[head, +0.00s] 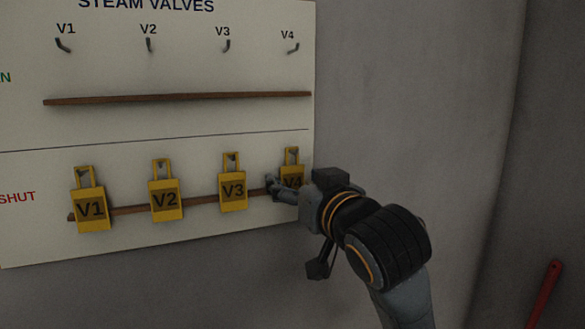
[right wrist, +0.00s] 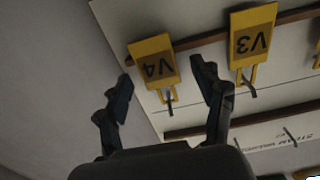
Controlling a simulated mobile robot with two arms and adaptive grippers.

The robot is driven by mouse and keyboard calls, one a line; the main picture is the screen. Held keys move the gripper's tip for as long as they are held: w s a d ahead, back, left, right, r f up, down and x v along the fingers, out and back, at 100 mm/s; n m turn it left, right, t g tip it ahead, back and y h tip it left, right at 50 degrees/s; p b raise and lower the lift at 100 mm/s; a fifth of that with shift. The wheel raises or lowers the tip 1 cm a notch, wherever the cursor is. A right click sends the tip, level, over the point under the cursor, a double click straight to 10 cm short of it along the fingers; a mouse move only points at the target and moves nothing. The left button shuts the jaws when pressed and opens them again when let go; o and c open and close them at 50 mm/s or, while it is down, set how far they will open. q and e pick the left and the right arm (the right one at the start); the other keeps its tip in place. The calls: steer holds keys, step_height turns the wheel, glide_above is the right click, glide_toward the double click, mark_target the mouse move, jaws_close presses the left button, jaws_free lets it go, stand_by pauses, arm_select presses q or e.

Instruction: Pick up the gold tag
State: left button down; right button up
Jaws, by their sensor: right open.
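Several gold tags hang on hooks along the SHUT row of a white board. The V4 tag (head: 291,155) is at the right end, its lower part hidden behind my right gripper (head: 276,187). In the right wrist view the V4 tag (right wrist: 155,65) appears upside down between the open fingertips of my right gripper (right wrist: 162,78). The fingers hold nothing, and I cannot tell whether they touch the tag. The V3 tag (head: 233,190) hangs just left of the gripper, also seen in the right wrist view (right wrist: 250,42). My left gripper is out of view.
The V2 tag (head: 166,201) and V1 tag (head: 90,209) hang farther left. The white board (head: 180,65) has empty hooks above, labelled V1 to V4, and a wooden strip (head: 180,98) below them. A red bar (head: 545,295) stands at lower right. Bare wall (head: 410,100) lies right of the board.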

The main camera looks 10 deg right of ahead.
steer(key=shift+w+f, duration=0.1)
steer(key=shift+w, duration=0.3)
steer(key=shift+s, duration=0.1)
steer(key=c, duration=0.8)
steer(key=shift+c, duration=0.3)
steer(key=shift+s+r+b, duration=0.4)
steer(key=shift+s+r, duration=0.05)
steer(key=shift+r, duration=0.05)
steer(key=s+d+r, duration=0.2)
steer(key=s+r, duration=0.5)
steer(key=s, duration=0.5)
steer(key=shift+s+d+b, duration=0.35)
